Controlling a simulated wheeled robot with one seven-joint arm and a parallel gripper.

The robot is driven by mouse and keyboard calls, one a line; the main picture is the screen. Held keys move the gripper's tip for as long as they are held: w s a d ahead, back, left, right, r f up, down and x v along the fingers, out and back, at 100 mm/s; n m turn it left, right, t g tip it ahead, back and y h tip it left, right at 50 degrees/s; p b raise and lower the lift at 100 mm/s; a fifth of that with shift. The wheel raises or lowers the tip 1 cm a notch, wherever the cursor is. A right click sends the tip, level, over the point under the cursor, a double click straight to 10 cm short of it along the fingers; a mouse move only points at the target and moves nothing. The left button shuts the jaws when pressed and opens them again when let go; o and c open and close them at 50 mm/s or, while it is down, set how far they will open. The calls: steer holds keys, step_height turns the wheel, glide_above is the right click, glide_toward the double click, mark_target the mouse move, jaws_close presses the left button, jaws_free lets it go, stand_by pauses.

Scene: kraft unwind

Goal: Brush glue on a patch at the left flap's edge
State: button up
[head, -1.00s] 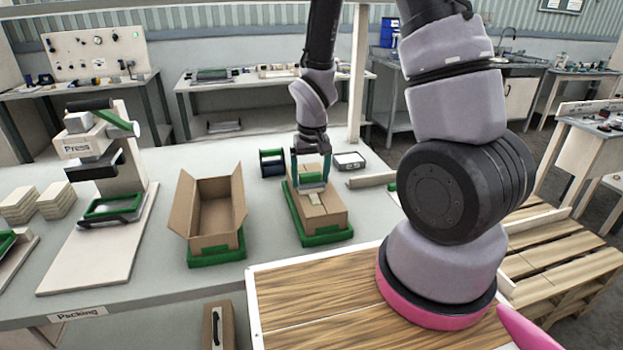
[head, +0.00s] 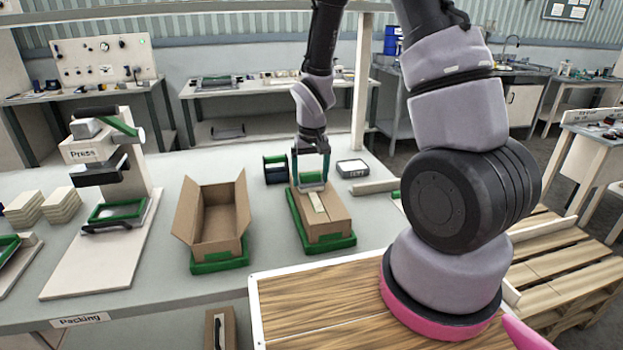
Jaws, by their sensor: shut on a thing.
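My gripper (head: 312,184) is shut on a green-topped tool (head: 312,178) with a pale lower edge, which looks like the brush. It holds the tool upright at the far end of a closed cardboard box (head: 327,228). The tool's tip is at or just above the box top; I cannot tell if it touches. A pale strip (head: 318,203) shows on the box top just in front of the tool. The box sits in a green tray (head: 331,245). The left flap's edge is too small to make out, and the gripper covers the far end of the box.
An open cardboard box (head: 219,218) in a green tray stands to the left. A dark green-edged holder (head: 275,169) is just left of my gripper, and a small scale-like device (head: 352,168) is to the right. A press (head: 110,165) stands far left.

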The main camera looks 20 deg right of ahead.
steer(key=shift+w, duration=2.5)
steer(key=shift+r, duration=2.95)
steer(key=shift+s+f, duration=0.1)
steer(key=shift+f, duration=2.4)
steer(key=shift+f, duration=0.45)
steer(key=shift+s, duration=5.05)
